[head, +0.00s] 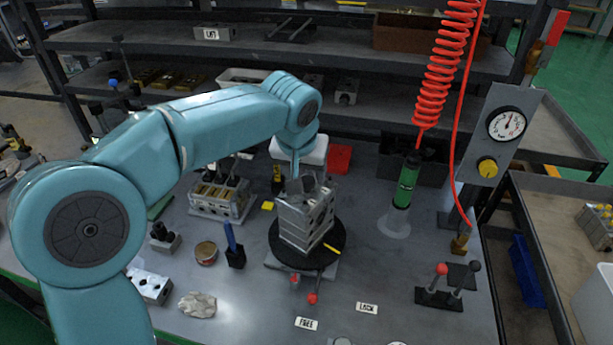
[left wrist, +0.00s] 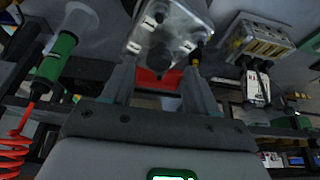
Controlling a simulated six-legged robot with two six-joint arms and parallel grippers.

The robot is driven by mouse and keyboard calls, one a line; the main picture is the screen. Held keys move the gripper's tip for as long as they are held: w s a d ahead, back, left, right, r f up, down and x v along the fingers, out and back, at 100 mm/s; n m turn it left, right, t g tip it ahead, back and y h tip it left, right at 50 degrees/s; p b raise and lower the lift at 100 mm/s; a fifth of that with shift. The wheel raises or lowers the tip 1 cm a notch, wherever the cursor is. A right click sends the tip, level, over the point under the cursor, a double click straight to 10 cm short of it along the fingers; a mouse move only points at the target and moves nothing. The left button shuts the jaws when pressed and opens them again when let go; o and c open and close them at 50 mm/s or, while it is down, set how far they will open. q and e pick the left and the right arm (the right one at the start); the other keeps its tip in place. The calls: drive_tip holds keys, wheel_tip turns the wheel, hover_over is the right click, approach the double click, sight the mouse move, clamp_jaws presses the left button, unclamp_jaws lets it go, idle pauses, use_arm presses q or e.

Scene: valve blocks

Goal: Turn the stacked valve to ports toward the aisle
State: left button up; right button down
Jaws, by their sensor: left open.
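The stacked valve, a silver metal block with holes in its faces (head: 303,222), stands upright on a round black turntable (head: 335,243). My left gripper (head: 308,182) is over the top of the block, pointing down. In the left wrist view its open fingers (left wrist: 157,85) are at either side of the block's near end (left wrist: 170,25); I cannot tell if they touch it. The block's far side is hidden. My right gripper is in neither view.
A green cylinder (head: 406,182) stands right, under a red coiled hose (head: 445,70). A valve manifold (head: 220,198) and blue-handled tool (head: 234,248) stand left.

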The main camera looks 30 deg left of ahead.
use_arm(q)
drive_tip(key=shift+x, duration=1.25)
drive_tip(key=shift+w+f, duration=0.1)
drive_tip(key=shift+w, duration=0.05)
clamp_jaws()
